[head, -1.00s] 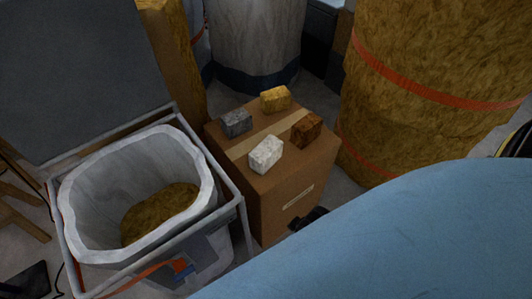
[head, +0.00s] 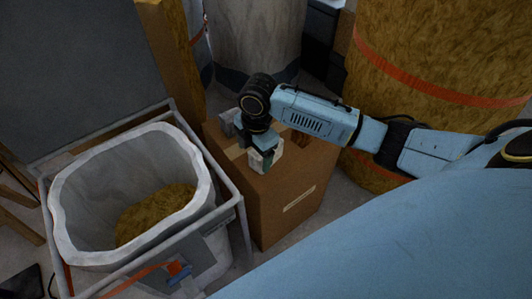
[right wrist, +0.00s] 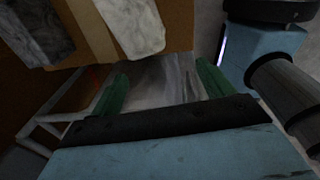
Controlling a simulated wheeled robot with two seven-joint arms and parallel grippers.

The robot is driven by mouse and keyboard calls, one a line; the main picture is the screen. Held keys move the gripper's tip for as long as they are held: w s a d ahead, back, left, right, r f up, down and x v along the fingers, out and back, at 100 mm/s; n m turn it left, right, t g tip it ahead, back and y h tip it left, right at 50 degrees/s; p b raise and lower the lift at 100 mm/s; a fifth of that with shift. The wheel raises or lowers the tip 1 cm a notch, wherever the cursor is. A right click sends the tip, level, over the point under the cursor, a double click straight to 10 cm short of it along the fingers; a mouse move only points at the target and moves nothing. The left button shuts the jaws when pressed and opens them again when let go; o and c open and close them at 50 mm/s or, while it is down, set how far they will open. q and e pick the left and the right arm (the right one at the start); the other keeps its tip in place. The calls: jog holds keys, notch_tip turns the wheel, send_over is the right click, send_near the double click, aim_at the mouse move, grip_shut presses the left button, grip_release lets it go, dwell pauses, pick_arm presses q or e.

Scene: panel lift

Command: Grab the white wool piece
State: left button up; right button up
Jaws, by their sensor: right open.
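The white wool piece (head: 257,166) is on the near part of the cardboard box top (head: 225,150), mostly hidden behind my right gripper in the head view. In the right wrist view the white wool piece (right wrist: 132,22) is at the top, beyond the fingertips and left of centre. My right gripper (head: 264,157) points down over it in the head view. Its green fingers (right wrist: 162,72) are spread with no piece seen between them. I cannot tell whether they touch the wool. My left gripper is not in view.
A grey piece (head: 229,122) and a brown piece (head: 303,138) share the box top; my arm hides the yellow one. An open lined bin (head: 65,200) stands left. A large wrapped roll (head: 440,60) stands right, close to my arm.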

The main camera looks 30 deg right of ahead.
jog(key=shift+n+g+h, duration=0.3)
jog(key=shift+n+h, duration=0.1)
jog(key=shift+n, duration=0.4)
jog(key=w+d+r, duration=0.2)
jog(key=d, duration=0.1)
jog(key=w+d+r, duration=0.1)
jog(key=d+r, duration=0.1)
jog(key=shift+w+d, duration=0.25)
jog(key=shift+w, duration=0.15)
jog(key=shift+w+d+r, duration=0.1)
jog(key=shift+w+d, duration=0.05)
jog(key=shift+d, duration=0.1)
jog(key=shift+f, duration=0.3)
notch_tip(320, 180, down, 6)
jog(key=b, duration=0.3)
jog(key=shift+f, duration=0.85)
jog(key=f+b, duration=0.2)
jog(key=f, duration=0.2)
jog(key=shift+s+b, duration=0.25)
jog(key=shift+b, duration=0.15)
jog(key=shift+f, duration=0.35)
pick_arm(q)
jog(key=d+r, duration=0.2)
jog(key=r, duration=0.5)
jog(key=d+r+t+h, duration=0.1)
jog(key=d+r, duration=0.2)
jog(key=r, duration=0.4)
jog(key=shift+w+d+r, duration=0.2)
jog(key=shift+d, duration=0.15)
